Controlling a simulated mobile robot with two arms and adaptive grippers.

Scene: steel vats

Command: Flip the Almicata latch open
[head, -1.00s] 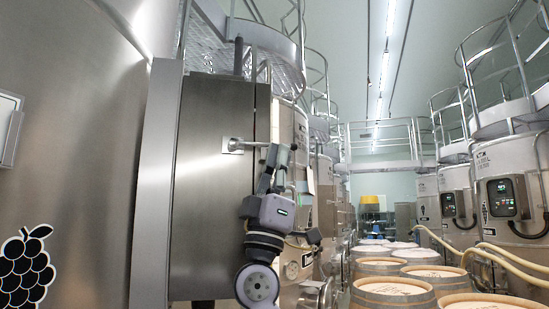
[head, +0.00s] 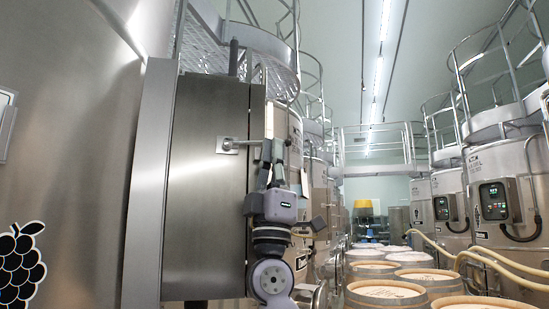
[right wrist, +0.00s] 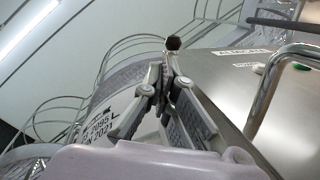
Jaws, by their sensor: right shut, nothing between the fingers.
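A tall steel cabinet (head: 205,190) stands left of centre in the head view. A bent metal handle (head: 230,145) sticks out from its face; a bent metal bar (right wrist: 270,88) shows at right in the right wrist view. A small white label (right wrist: 243,52), apparently reading Almicata, is on the steel panel there. A black knob (right wrist: 173,43) appears just beyond my fingertips; I cannot tell whether it touches them or is the latch. My right gripper (head: 274,143) points up beside the cabinet's right edge, right of the handle. It is shut and empty. My left gripper is out of view.
Wooden barrels (head: 388,292) line the aisle at right. Vats with control panels (head: 494,202) and pale hoses (head: 465,262) stand beyond. A railed walkway (head: 375,168) crosses at the back. A large vat (head: 70,130) fills the left side.

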